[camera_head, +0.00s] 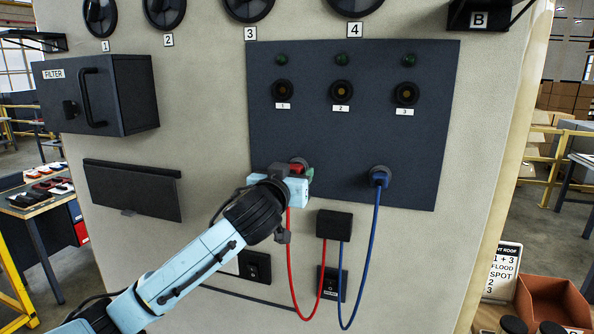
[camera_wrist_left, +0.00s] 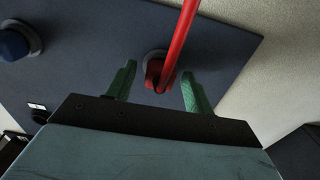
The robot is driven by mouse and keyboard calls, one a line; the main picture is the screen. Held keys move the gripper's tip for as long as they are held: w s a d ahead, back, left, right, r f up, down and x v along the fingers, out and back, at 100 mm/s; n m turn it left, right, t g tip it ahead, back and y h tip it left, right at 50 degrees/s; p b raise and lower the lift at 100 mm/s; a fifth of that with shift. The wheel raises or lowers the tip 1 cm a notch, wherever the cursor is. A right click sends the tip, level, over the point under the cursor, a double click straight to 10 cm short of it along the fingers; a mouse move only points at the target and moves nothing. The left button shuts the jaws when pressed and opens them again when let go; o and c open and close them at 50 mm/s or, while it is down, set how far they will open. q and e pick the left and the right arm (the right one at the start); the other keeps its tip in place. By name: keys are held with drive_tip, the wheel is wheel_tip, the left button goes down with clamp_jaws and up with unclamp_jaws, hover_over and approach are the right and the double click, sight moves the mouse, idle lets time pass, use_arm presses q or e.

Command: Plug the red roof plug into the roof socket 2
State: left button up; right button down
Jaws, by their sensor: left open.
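The red roof plug (camera_head: 298,168) sits in a parking holder at the lower left of the dark panel (camera_head: 434,130), its red cable hanging down to a black box. In the left wrist view the red plug (camera_wrist_left: 155,74) lies between the two green fingers of my left gripper (camera_wrist_left: 157,88), which is open and apart from it on both sides. In the head view my left gripper (camera_head: 306,178) is at the plug and partly hides it. Roof socket 2 (camera_head: 341,91) is the middle one of the upper row, empty, above its label 2. My right gripper is not in view.
The blue plug (camera_head: 379,176) sits to the right on the panel, its blue cable looping down to the black box (camera_head: 334,225). Sockets 1 (camera_head: 283,90) and 3 (camera_head: 406,93) are empty. A filter box (camera_head: 100,93) juts out at left. The panel between the rows is clear.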

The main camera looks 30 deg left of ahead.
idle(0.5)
use_arm(q)
clamp_jaws()
drive_tip(key=shift+s, duration=0.1)
drive_tip(key=shift+v, duration=2.95)
